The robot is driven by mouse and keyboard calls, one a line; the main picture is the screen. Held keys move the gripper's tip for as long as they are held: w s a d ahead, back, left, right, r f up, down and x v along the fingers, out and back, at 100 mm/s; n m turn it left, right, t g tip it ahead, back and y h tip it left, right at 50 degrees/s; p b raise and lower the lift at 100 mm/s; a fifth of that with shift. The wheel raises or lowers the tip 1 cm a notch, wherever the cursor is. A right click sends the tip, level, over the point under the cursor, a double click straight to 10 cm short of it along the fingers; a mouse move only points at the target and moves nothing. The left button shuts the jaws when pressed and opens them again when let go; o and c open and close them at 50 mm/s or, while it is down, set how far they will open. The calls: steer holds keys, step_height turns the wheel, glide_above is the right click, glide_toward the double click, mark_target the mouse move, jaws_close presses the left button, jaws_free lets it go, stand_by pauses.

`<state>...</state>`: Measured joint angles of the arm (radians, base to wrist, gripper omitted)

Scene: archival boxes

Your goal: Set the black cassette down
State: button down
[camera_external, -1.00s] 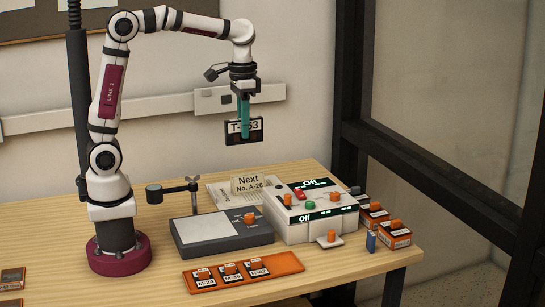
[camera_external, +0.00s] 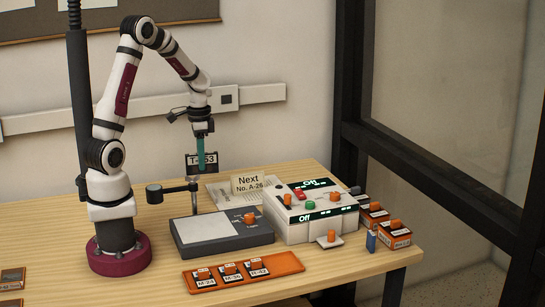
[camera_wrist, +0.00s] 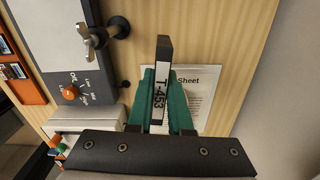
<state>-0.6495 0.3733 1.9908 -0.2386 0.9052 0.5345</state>
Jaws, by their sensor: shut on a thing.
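The black cassette (camera_external: 208,163) has a white label reading T-453 and hangs in my gripper (camera_external: 200,152) above the back of the table. In the wrist view the cassette (camera_wrist: 164,55) stands on edge between the two green fingers of my gripper (camera_wrist: 162,95), which are shut on it. Below it a printed paper sheet (camera_wrist: 207,85) lies on the wood; the same sheet shows in the external view (camera_external: 222,192). The cassette appears clear of the table, though the exact gap is hard to judge.
A grey light box (camera_external: 225,236) with an orange knob and a clamp arm (camera_external: 175,188) stand close by. A card reading "Next No. A-26" (camera_external: 247,183) is right of the cassette, beside a white console (camera_external: 300,228). An orange tray (camera_external: 245,281) with labelled pieces lies in front.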

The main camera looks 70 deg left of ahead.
steer(key=s+a+f, duration=0.1)
steer(key=a+f, duration=0.1)
steer(key=a, duration=0.1)
steer(key=s+a+f, duration=0.1)
steer(key=a+f, duration=0.1)
steer(key=a, duration=0.1)
steer(key=s+a+f, duration=0.2)
steer(key=a, duration=0.1)
steer(key=shift+a+f, duration=0.2)
steer(key=shift+a, duration=0.2)
steer(key=f, duration=0.3)
steer(key=shift+s+a+f, duration=0.2)
steer(key=shift+a+f, duration=0.15)
steer(key=shift+f, duration=0.2)
steer(key=shift+f, duration=0.2)
steer(key=c, duration=0.8)
jaws_free()
steer(key=shift+c, duration=0.2)
